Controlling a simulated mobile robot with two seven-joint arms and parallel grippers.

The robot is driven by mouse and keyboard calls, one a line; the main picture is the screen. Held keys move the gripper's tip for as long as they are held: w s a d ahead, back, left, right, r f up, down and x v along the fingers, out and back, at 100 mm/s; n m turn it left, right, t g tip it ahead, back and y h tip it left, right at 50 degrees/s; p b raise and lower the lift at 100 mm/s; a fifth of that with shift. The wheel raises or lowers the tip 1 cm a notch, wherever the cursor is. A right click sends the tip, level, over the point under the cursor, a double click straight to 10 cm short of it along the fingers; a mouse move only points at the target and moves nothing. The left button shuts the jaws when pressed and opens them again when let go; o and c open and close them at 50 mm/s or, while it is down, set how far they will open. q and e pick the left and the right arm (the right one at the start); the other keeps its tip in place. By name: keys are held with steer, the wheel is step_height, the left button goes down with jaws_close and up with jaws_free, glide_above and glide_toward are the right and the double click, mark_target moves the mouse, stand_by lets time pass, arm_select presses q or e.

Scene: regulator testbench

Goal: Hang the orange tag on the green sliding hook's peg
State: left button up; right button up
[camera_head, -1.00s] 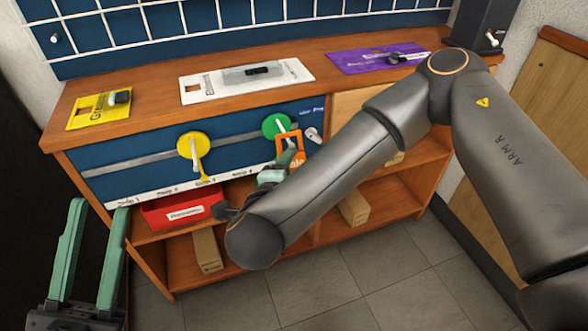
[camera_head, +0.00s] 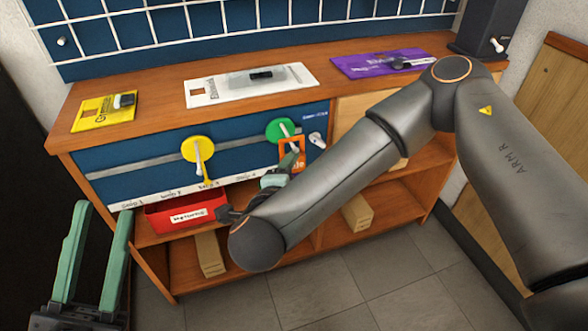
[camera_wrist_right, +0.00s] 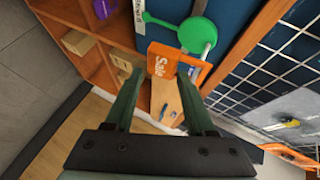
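The orange tag (camera_head: 302,151) is upright in front of the green sliding hook (camera_head: 279,129), its top at the hook's white peg. It also shows in the right wrist view (camera_wrist_right: 163,62), near the green disc (camera_wrist_right: 197,34) and the peg. The peg seems to pass into the tag's opening, but the exact contact is hard to tell. My right gripper (camera_head: 292,160) is just in front of the tag. In the right wrist view its fingers (camera_wrist_right: 162,78) are spread apart with a gap beside the tag. My left gripper (camera_head: 103,211) is open and empty at lower left.
A yellow hook (camera_head: 198,149) is on the same rail, left of the green one. A red bin (camera_head: 170,214) sits on the shelf below. Yellow (camera_head: 92,114), white (camera_head: 215,96) and purple (camera_head: 350,66) cards lie on the bench top.

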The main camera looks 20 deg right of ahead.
steer(key=shift+o, duration=1.1)
steer(key=shift+w+r, duration=0.15)
steer(key=shift+r, duration=0.05)
steer(key=shift+r, duration=0.15)
steer(key=p+v, duration=0.3)
steer(key=v, duration=0.9)
steer(key=shift+s+a+f+p, duration=0.2)
steer(key=shift+s+f+p, duration=0.05)
steer(key=shift+s+p, duration=0.15)
